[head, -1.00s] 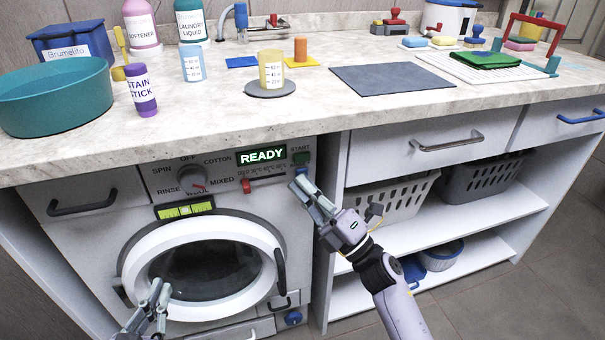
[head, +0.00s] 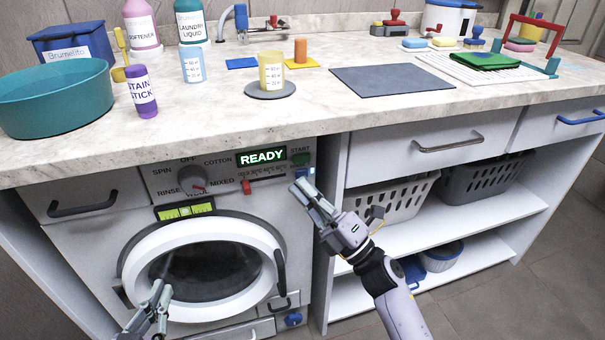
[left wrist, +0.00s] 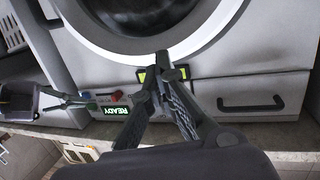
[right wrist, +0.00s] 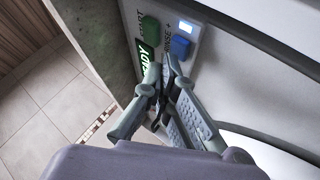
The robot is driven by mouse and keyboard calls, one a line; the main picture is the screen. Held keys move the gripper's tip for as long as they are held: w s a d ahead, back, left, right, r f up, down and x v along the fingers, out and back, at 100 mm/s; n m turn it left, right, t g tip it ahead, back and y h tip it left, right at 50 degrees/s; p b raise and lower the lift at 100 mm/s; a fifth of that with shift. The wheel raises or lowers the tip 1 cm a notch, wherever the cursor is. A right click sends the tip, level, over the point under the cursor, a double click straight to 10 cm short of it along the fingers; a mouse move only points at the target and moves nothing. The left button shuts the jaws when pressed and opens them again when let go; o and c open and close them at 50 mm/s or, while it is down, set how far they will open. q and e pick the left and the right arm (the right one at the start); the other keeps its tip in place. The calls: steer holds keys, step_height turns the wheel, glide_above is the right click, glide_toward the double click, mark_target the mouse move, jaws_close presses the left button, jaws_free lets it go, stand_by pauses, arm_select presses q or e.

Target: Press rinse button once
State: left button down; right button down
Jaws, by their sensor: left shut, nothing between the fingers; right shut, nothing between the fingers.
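The blue rinse button (right wrist: 180,46), beside the label "RINSE +", is on the washing machine's panel in the right wrist view. A small light (right wrist: 187,27) next to it glows white-blue. In the head view the button (head: 301,173) is at the panel's right end, under the green start button (head: 300,159). My right gripper (head: 299,187) is shut and empty, its tips just below the blue button; it also shows in the right wrist view (right wrist: 168,62). I cannot tell whether they touch it. My left gripper (head: 161,291) is shut and empty before the round door (head: 133,270).
The display (head: 262,156) reads READY. A red slider (head: 246,187) and a grey dial (head: 188,181) are left of the buttons. The countertop (head: 220,125) overhangs the panel. Shelves with grey baskets (head: 397,196) stand to the right.

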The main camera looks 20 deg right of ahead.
arm_select(q)
steer(key=shift+s+a+f+g, duration=0.1)
steer(key=shift+a+f+g, duration=0.1)
steer(key=shift+f, duration=0.15)
steer(key=shift+s+a+f+g, duration=0.1)
steer(key=shift+f+g, duration=0.1)
steer(key=shift+f, duration=0.15)
arm_select(e)
steer(key=shift+s, duration=0.4)
steer(key=shift+s, duration=0.1)
